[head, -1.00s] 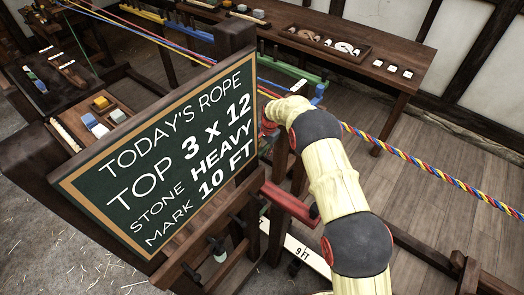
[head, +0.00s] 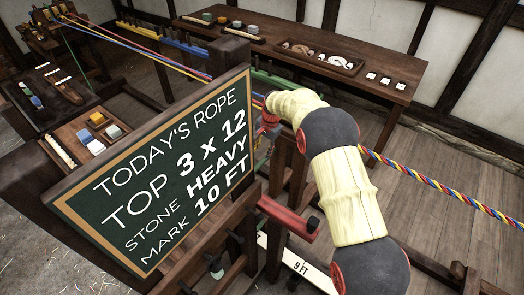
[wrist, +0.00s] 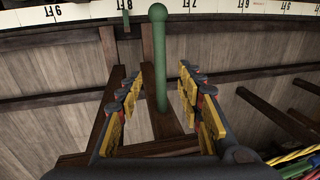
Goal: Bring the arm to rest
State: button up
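My arm, with cream covers and dark grey joints, reaches from the bottom right of the head view up behind the chalkboard (head: 160,175). Its far end is hidden there, so my gripper does not show in the head view. In the wrist view my gripper (wrist: 160,76) is open, its two yellow-padded fingers apart. A green round-topped rod (wrist: 158,45) shows between the fingers in the picture. I cannot tell whether it is between them in depth or beyond them. I see nothing held.
A striped rope (head: 440,190) runs right from behind my arm. A ruled measuring board (head: 300,265) lies below, and it crosses the top of the wrist view (wrist: 200,10). A red bar (head: 287,218) is close left of my arm. A long table (head: 385,88) stands behind.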

dwell(0.3)
jog(key=s+d+f+n+g, duration=0.2)
jog(key=s+d+n, duration=0.15)
jog(key=s, duration=0.45)
jog(key=s+d+r+n+t, duration=0.1)
jog(key=s+d+r+t, duration=0.1)
jog(key=s+d+r, duration=0.4)
jog(key=s+d+r+n+t+h, duration=0.1)
jog(key=s+d+r, duration=0.5)
jog(key=s+r, duration=0.9)
jog(key=s+d+r+n+t, duration=0.1)
jog(key=s+d+r+t, duration=0.2)
jog(key=s, duration=1.4)
jog(key=shift+s+d+r+h, duration=0.35)
jog(key=shift+d+r, duration=1.75)
jog(key=shift+r, duration=1.65)
